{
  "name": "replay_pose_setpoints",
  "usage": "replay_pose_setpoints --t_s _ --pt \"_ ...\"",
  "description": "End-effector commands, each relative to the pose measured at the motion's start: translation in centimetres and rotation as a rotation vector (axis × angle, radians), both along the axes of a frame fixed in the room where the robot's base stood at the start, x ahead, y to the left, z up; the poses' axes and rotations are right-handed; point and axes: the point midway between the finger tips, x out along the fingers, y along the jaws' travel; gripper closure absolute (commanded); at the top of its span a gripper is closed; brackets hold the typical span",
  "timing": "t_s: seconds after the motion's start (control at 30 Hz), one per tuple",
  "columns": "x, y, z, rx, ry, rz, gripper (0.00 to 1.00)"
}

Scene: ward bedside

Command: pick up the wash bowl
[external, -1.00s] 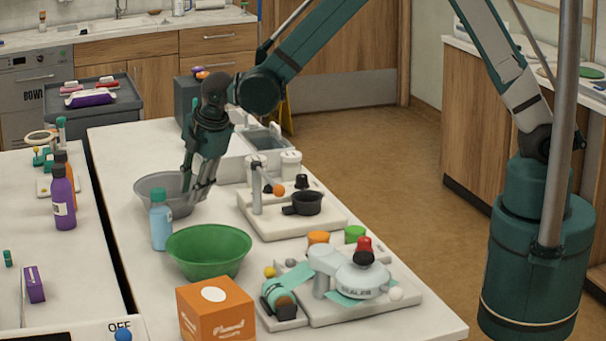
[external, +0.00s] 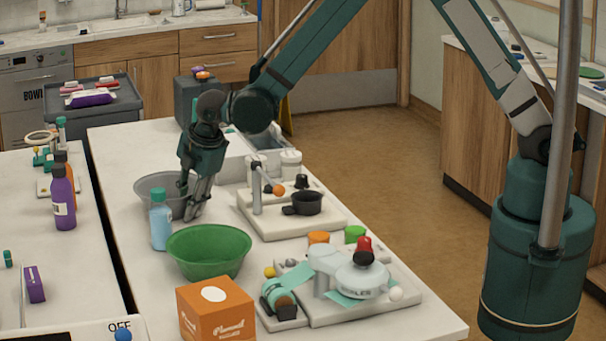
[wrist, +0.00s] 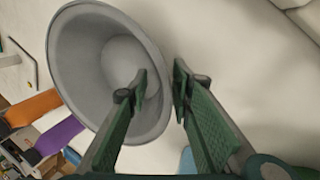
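The grey bowl (external: 152,186) stands upright on the white table, behind the blue bottle; it fits the name wash bowl. My gripper (external: 188,212) points down at the bowl's right side. In the wrist view the grey bowl (wrist: 75,60) fills the left part, and my gripper (wrist: 161,86) is open across its rim. One finger is over the inside of the bowl and the other is outside the wall. A gap shows between the fingers; I cannot tell whether either touches. A green bowl (external: 208,254) stands nearer the camera.
A blue bottle (external: 160,222) stands close in front of the grey bowl. To the right are a white board with a black pan (external: 305,203) and a board with a white device (external: 361,281). An orange box (external: 215,308) stands at the front.

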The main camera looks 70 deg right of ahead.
Motion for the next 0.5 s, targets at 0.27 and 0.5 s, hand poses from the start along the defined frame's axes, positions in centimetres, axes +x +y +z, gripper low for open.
replay_pose_setpoints --t_s 0.27,0.5 --pt "0.00 0.01 0.02 0.000 0.000 0.000 0.77" --pt "0.00 0.01 0.02 0.000 0.000 0.000 0.98"
